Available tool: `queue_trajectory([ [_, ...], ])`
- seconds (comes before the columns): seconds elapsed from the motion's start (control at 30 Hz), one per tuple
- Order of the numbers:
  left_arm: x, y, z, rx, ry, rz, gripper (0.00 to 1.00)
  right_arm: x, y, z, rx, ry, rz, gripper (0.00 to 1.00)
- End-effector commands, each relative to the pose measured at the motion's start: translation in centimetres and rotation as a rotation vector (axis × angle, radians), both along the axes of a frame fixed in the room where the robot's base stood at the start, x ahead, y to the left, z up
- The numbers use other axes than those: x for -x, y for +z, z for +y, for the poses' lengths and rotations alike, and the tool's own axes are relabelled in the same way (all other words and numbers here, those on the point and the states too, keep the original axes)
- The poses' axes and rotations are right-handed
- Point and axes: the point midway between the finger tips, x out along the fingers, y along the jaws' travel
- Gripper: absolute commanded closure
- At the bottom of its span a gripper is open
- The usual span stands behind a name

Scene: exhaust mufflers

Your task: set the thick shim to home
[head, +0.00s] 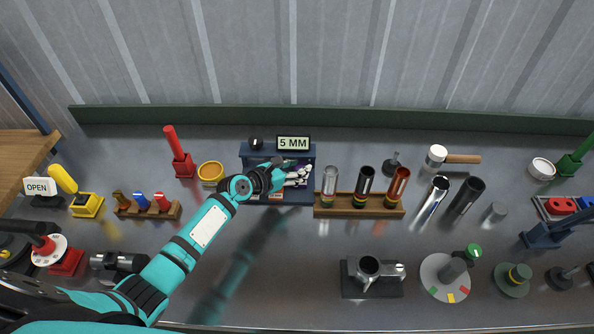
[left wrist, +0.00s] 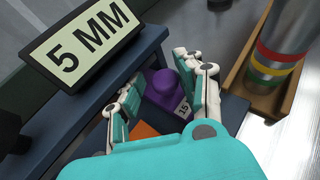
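A small navy stand (head: 306,155) holds a sign reading 5 MM (head: 293,143); the sign also shows in the left wrist view (left wrist: 82,42). In the stand's bay, a purple knobbed block (left wrist: 163,88) carries a white label that seems to read 15. An orange piece (left wrist: 143,130) shows partly beside it. I cannot tell for sure which piece is the thick shim. My left gripper (head: 282,178) reaches into the stand's front. In the left wrist view its fingers (left wrist: 160,80) are spread on either side of the purple block, with no clear grip on it. My right gripper is out of view.
A wooden rack (head: 330,210) with several banded tubes stands close to the right of the stand. A black knob (head: 256,143) sits on the stand's top left. A yellow ring (head: 210,171) and red lever (head: 178,153) stand left.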

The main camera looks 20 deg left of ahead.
Motion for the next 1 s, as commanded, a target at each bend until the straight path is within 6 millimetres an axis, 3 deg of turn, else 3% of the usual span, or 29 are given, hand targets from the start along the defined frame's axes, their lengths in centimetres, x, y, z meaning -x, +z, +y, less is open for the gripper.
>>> queue_trajectory([
  [0.47, 0.9, 0.3, 0.3, 0.002, -0.002, 0.002, 0.51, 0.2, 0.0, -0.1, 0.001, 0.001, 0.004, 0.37],
  [1.0, 8.9, 4.0, 4.8, 0.0, -0.001, 0.003, 0.51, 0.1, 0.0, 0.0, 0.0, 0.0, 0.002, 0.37],
])
